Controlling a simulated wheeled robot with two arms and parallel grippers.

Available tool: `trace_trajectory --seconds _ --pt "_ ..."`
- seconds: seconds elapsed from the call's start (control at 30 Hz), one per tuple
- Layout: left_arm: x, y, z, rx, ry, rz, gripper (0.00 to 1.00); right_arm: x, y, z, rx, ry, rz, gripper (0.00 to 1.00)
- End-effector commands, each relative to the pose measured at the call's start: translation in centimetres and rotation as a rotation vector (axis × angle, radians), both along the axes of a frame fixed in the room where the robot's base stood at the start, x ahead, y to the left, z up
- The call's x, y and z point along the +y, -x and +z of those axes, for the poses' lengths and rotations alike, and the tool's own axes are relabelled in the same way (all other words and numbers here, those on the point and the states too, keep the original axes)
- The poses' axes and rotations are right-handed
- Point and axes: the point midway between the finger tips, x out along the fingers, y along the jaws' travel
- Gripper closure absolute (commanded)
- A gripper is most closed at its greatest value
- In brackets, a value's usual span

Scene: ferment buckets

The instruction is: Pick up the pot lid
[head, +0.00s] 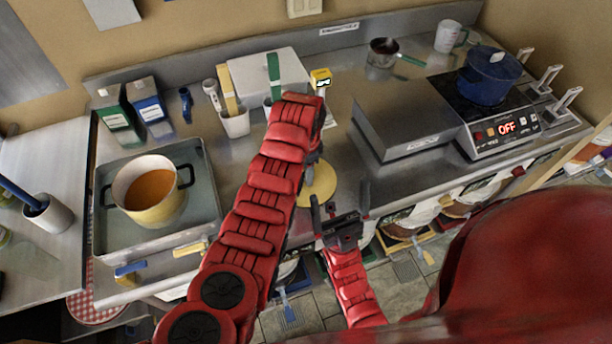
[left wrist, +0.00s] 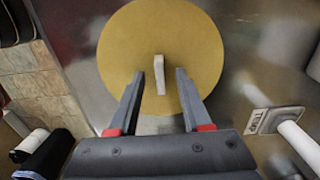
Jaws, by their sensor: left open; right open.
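The pot lid is a round yellow disc (head: 322,187) with a pale upright handle, lying on the steel counter. In the left wrist view the lid (left wrist: 125,45) fills the upper middle, with its handle (left wrist: 160,75) between the fingertips. My left gripper (left wrist: 160,73) is open, one finger on each side of the handle, with gaps visible. In the head view it is mostly hidden behind my red left arm. My right gripper (head: 340,208) is open and empty, near the counter's front edge, just below the lid in the picture.
A yellow pot of orange liquid (head: 150,207) stands in the sink basin (head: 213,190) at left. A white holder (head: 235,123) and a yellow-topped item (head: 321,78) stand behind the lid. A steel box (head: 400,120) and a blue pot (head: 488,80) on a hob are at right.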

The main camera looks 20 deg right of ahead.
Motion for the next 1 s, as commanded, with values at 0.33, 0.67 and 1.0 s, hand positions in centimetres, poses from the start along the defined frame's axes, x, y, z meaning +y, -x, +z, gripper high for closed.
trace_trajectory --seconds 0.33,0.67,1.0 --pt "-0.02 -0.03 -0.13 -0.001 0.001 0.000 0.76 0.00 0.00 -0.04 0.000 0.000 0.000 0.00" --pt "-0.03 -0.03 -0.11 -0.001 0.001 0.000 1.00 0.00 0.00 -0.04 0.000 0.000 0.000 0.00" --pt "-0.04 -0.05 -0.06 -0.002 0.001 0.000 1.00 0.00 -0.01 -0.08 0.000 0.000 0.000 0.00"
